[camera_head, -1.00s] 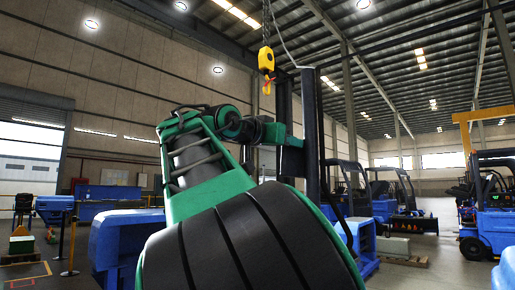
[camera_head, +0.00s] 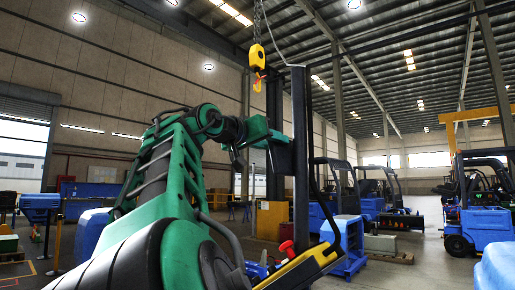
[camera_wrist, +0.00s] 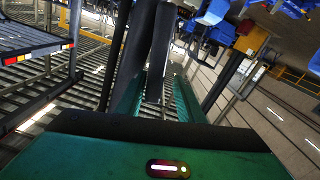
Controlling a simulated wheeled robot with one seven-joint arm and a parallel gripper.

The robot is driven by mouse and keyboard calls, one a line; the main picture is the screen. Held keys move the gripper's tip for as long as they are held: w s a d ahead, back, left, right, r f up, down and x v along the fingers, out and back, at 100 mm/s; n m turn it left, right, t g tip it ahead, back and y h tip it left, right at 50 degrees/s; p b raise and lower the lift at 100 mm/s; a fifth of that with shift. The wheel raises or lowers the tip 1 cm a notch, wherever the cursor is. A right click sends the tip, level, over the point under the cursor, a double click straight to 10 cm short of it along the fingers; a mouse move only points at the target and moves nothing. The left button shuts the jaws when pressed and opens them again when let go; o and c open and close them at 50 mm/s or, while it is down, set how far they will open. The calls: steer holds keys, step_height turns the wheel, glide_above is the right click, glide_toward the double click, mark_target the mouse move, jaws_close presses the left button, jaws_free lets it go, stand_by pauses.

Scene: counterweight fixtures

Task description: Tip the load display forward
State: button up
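A yellow hanging unit (camera_head: 257,58) with an orange hook is on a chain at the upper middle of the head view. It is the likeliest load display, but I see no readout on it. My green and black arm reaches from the bottom left toward the dark upright posts at the middle.
Tall black posts (camera_head: 301,150) stand close to my arm's end. A red knob (camera_head: 286,246) and a yellow-black beam (camera_head: 305,268) are low in front. Blue forklifts (camera_head: 480,222) stand at the right, with open floor between. A yellow stand (camera_head: 270,220) is behind.

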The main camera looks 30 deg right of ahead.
steer(key=shift+s+a, duration=0.1)
steer(key=shift+s, duration=0.05)
steer(key=v, duration=1)
steer(key=shift+a, duration=0.2)
